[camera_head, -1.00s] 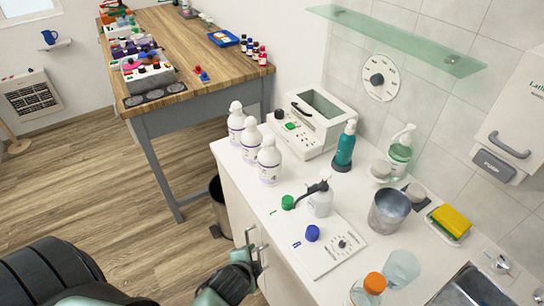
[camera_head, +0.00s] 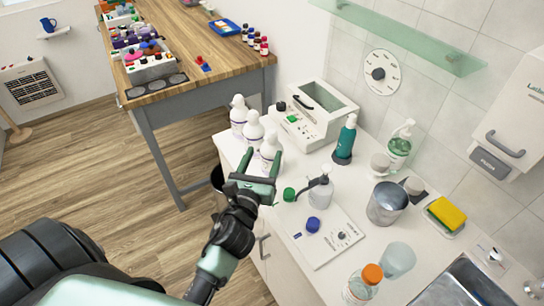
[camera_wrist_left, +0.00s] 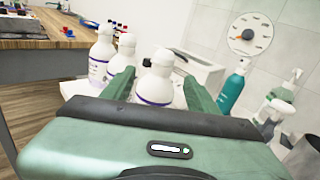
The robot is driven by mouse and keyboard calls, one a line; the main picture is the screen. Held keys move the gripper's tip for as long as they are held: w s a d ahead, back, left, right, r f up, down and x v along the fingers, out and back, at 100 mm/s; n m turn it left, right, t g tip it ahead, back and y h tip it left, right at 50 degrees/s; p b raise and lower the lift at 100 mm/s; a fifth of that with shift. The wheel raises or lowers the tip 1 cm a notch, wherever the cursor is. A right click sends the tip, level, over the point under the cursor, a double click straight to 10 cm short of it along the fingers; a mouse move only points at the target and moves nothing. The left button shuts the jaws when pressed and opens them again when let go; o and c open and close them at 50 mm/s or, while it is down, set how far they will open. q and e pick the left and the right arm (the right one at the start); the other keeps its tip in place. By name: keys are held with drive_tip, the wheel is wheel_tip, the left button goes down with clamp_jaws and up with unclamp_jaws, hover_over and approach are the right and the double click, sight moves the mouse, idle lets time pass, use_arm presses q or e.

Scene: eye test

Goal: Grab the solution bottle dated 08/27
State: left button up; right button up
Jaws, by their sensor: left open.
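Three white solution bottles stand upright in a row at the counter's left end: a far one (camera_head: 238,116), a middle one (camera_head: 253,131) and a near one (camera_head: 268,148). The wrist view also shows the far one (camera_wrist_left: 101,58), the middle one (camera_wrist_left: 124,52) and the near one (camera_wrist_left: 155,86). Their labels are too small or hidden to read a date. My left gripper (camera_head: 259,168) is open and empty at the counter's left edge, close to the near bottle. In the wrist view that bottle appears between the fingers. My right gripper is out of view.
On the white counter (camera_head: 290,240), a white device (camera_head: 318,118) stands behind the bottles. A teal pump bottle (camera_head: 345,140), a clear wash bottle (camera_head: 320,192), a green cap (camera_head: 289,194) and a metal beaker (camera_head: 386,203) are to the right. A wooden table is at the back left.

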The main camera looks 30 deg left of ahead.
sight(270, 139)
use_arm(q)
drive_tip(key=shift+w+r+m, duration=0.35)
drive_tip(key=shift+w+m, duration=0.15)
drive_tip(key=shift+w, duration=0.2)
drive_tip(key=p+x, duration=0.2)
drive_tip(key=x, duration=0.3)
drive_tip(key=shift+w+r, duration=0.15)
drive_tip(key=shift+w, duration=0.15)
drive_tip(key=shift+w+a, duration=0.2)
drive_tip(key=shift+w, duration=0.35)
clamp_jaws()
